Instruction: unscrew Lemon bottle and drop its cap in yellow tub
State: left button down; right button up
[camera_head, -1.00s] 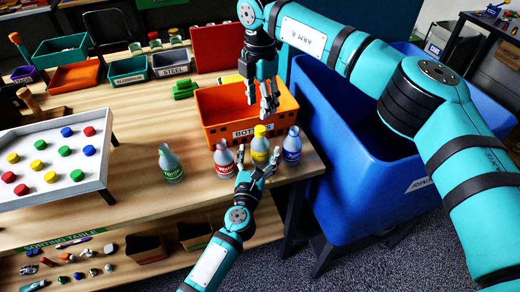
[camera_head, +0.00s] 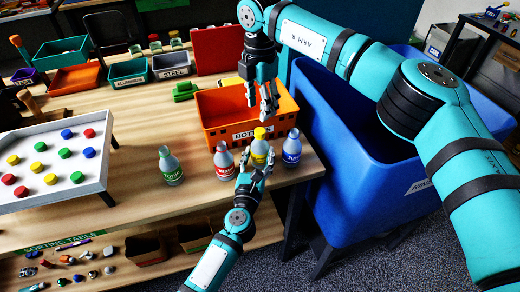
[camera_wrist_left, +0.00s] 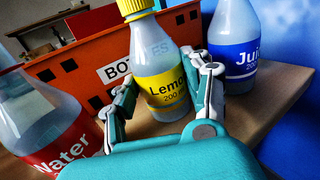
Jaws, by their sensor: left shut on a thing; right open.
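The Lemon bottle (camera_head: 259,150) has a yellow label and a yellow cap (camera_head: 260,133) on top. It stands upright near the table's front edge, between the Water and Juice bottles. My left gripper (camera_head: 256,165) is shut on its body from the front; the left wrist view shows a finger on each side of the Lemon bottle (camera_wrist_left: 165,90). The cap (camera_wrist_left: 134,7) is partly cut off there. My right gripper (camera_head: 262,108) is open and empty, pointing down above the cap and apart from it.
The Water bottle (camera_head: 224,163) and Juice bottle (camera_head: 291,148) stand close on either side. A green-labelled bottle (camera_head: 170,166) is further left. An orange crate (camera_head: 220,133) is right behind. A blue bin (camera_head: 350,170) is at right, a white tray of colored caps (camera_head: 60,205) at left.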

aim_at(260, 131)
jog(key=m, duration=0.8)
jog(key=shift+m, duration=0.3)
jog(key=shift+f, duration=0.3)
notch_tip(260, 131, down, 7)
jog(key=shift+f, duration=0.2)
jog(key=shift+c, duration=0.4)
grip_shut()
